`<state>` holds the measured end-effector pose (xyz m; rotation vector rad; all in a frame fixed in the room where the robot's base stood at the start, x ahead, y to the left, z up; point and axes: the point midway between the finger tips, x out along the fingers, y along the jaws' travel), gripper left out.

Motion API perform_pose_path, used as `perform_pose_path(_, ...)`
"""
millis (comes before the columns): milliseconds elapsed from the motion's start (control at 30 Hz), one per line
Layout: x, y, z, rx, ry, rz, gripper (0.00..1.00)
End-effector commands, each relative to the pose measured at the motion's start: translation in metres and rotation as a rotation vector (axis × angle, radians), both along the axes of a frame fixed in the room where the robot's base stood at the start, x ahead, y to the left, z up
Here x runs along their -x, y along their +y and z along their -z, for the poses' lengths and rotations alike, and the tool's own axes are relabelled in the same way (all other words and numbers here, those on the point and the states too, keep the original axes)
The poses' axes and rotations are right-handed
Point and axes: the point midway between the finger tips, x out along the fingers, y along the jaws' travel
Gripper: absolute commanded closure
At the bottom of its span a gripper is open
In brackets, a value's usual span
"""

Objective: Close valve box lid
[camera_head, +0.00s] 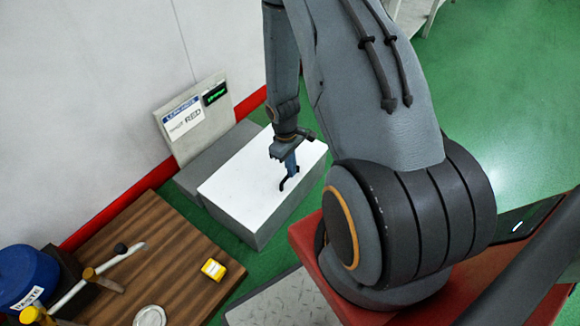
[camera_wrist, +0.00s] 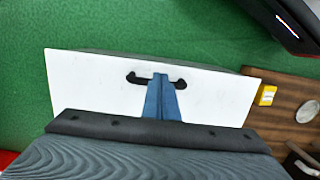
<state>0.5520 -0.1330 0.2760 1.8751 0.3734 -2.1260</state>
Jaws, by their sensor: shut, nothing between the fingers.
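The valve box (camera_head: 262,228) is a grey block on the green floor. Its white lid (camera_head: 240,190) appears to lie flat across the top. A black handle (camera_head: 283,184) stands on the lid, and it also shows in the wrist view (camera_wrist: 180,83). My gripper (camera_head: 291,172) points down over the lid at the handle. In the wrist view its blue fingers (camera_wrist: 161,84) are together, empty, and overlap the middle of the handle. The fingers hide that part of the handle, so I cannot tell whether they touch it.
A sign panel (camera_head: 190,142) with a green display stands behind the box against the wall. A wooden table (camera_head: 185,250) at lower left holds a yellow block (camera_head: 213,269), a white disc (camera_head: 149,317) and a blue container (camera_head: 25,275). Green floor is open to the right.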

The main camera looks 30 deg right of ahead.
Motion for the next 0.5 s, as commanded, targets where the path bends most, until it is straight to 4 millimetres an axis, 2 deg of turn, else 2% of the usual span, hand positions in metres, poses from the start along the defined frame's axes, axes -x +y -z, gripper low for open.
perform_pose_path(33,0.004,-0.001,0.008,-0.003,0.006,0.001,1.0)
perform_pose_path(233,0.004,-0.004,0.006,-0.003,0.004,0.005,1.0)
perform_pose_path(367,0.006,-0.005,-0.004,-0.002,0.003,0.006,1.0)
perform_pose_path(500,0.006,-0.002,-0.022,-0.001,0.0,-0.001,1.0)
